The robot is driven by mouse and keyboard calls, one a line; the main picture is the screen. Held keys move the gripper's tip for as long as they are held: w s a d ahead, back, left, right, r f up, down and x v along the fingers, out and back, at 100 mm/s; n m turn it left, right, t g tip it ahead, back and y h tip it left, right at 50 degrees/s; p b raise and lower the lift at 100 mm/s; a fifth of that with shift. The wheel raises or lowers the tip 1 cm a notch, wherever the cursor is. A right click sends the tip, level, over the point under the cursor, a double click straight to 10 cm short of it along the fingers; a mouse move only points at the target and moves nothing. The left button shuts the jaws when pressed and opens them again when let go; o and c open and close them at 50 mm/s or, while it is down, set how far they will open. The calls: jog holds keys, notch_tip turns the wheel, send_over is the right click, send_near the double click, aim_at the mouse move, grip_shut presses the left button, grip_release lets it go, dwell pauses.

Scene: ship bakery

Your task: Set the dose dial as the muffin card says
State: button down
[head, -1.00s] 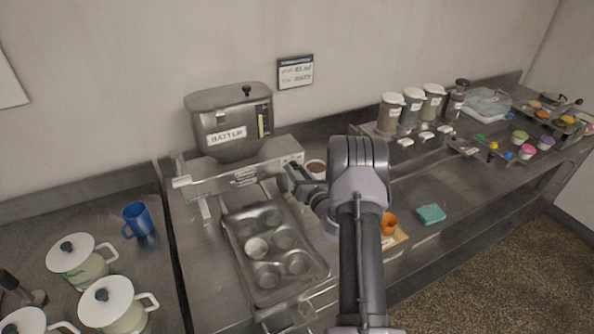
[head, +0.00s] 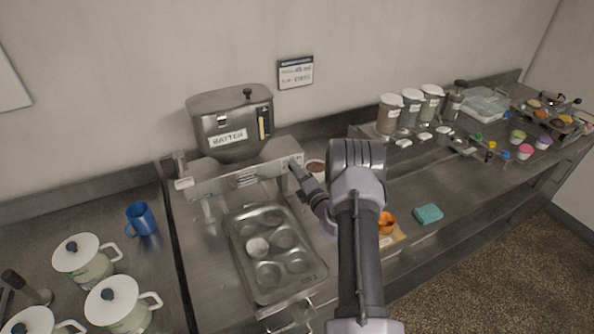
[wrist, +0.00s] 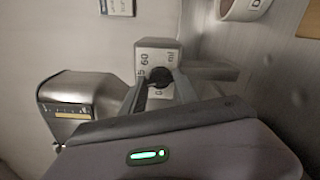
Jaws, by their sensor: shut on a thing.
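The dose dial (wrist: 161,77) is a dark round knob on a pale panel marked "60" and "ml"; other marks are partly hidden. My gripper (wrist: 160,88) is shut on the dial, a finger on each side of it. In the head view my gripper (head: 294,168) reaches the right end of the dispenser's front bar, and the dial is hidden there. The steel batter hopper (head: 230,118), labelled BATTER, stands above. The card (head: 296,72) hangs on the wall behind; its small print is not readable.
A muffin tin (head: 240,262) lies below the dispenser, with one cup pale. A brown-filled tub (head: 316,168) stands close to the right of my gripper. An orange cup (head: 386,222) and teal sponge (head: 429,214) lie farther right. A blue mug (head: 141,218) stands left.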

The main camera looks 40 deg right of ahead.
jog(key=shift+m, duration=1.4)
jog(key=shift+m+p, duration=0.3)
jog(key=c, duration=0.9)
grip_release()
jog(key=v, duration=1.7)
jog(key=shift+s, duration=0.25)
